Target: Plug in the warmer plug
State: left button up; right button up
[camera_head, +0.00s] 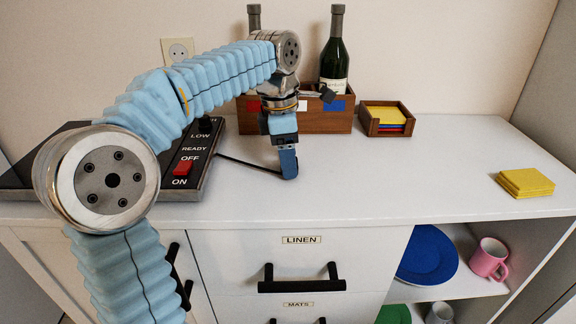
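The wall socket (179,51) is a pale square plate on the back wall, above and behind the warmer. The black warmer (207,158) lies at the left of the counter, with a red switch near the ON mark and LOW, READY and OFF labels. Its black cord (245,165) runs right across the counter to my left gripper's fingertips. My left gripper (289,172) points down at the counter, in front of the wooden box. The plug is not seen; the fingers hide the cord's end. Whether they are closed on it cannot be told. My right gripper is out of view.
A wooden box (312,122) with dark bottles (334,62) stands behind my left gripper. A coaster holder (372,119) stands right of it. Yellow squares (525,182) lie at the right. The counter (410,180) between is clear. My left arm covers part of the warmer.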

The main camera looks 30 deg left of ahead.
pick_arm(q)
jog(key=c, duration=0.8)
jog(key=shift+r, duration=0.15)
jog(key=shift+r, duration=0.2)
notch_tip(320, 180, up, 3)
jog(key=shift+f, duration=0.15)
jog(key=s+d+r, duration=0.4)
jog(key=d+r, duration=0.1)
jog(key=s+d+r, duration=0.4)
jog(key=s+d, duration=0.1)
jog(key=shift+s+d+r, duration=0.2)
jog(key=shift+r, duration=0.15)
jog(key=shift+w, duration=0.1)
